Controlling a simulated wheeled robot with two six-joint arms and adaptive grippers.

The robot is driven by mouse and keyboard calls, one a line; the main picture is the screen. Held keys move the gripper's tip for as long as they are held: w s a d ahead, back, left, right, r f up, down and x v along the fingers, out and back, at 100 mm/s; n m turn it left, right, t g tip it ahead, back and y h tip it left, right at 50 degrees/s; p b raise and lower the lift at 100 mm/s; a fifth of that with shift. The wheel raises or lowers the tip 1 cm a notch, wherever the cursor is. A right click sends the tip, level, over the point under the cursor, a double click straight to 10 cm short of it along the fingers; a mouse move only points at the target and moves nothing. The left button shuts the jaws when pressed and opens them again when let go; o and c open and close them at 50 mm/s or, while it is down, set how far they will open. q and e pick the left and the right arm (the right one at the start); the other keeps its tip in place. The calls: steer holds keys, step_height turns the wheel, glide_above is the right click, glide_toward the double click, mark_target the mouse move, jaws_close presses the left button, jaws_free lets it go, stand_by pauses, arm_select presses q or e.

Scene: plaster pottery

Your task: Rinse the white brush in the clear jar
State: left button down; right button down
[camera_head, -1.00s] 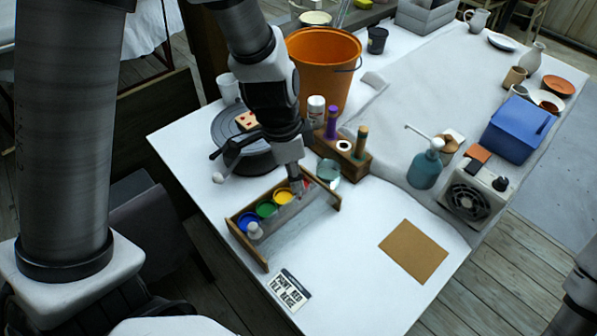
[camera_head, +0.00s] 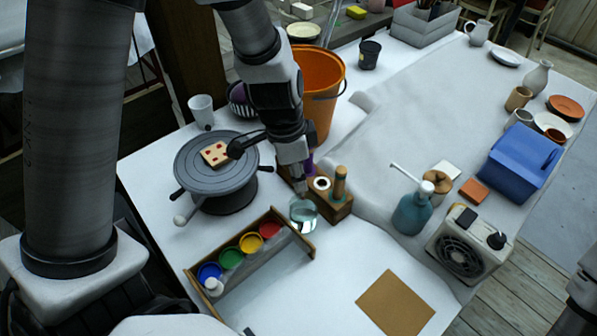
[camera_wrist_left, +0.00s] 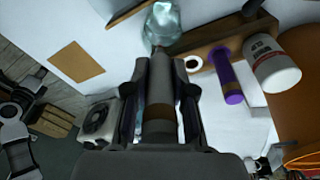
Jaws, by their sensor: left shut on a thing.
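My left gripper (camera_head: 298,184) is shut on a brush, whose grey handle with a brown band (camera_wrist_left: 160,100) shows in the left wrist view. The fingers hide much of the brush, and its bristle colour cannot be made out. The clear jar (camera_head: 304,217) stands on the white table just below the gripper. It also shows in the left wrist view (camera_wrist_left: 162,22), right beyond the brush's far end. I cannot tell whether the tip is inside the jar.
A wooden holder (camera_head: 332,207) with upright handles stands against the jar's right side. A paint rack (camera_head: 303,247) with blue, green, yellow and red cups lies in front. A grey turntable (camera_head: 190,158) is left, an orange bucket (camera_head: 322,80) behind. A brown sheet (camera_head: 396,303) lies front right.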

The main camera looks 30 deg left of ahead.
arm_select(q)
steer(key=f+b, duration=0.2)
steer(key=f, duration=0.1)
steer(key=f+b, duration=0.1)
steer(key=shift+w+f, duration=0.35)
step_height(320, 180, down, 2)
steer(key=b, duration=0.2)
steer(key=shift+s+f+b, duration=0.1)
steer(key=shift+s+b, duration=0.05)
steer(key=shift+b, duration=0.25)
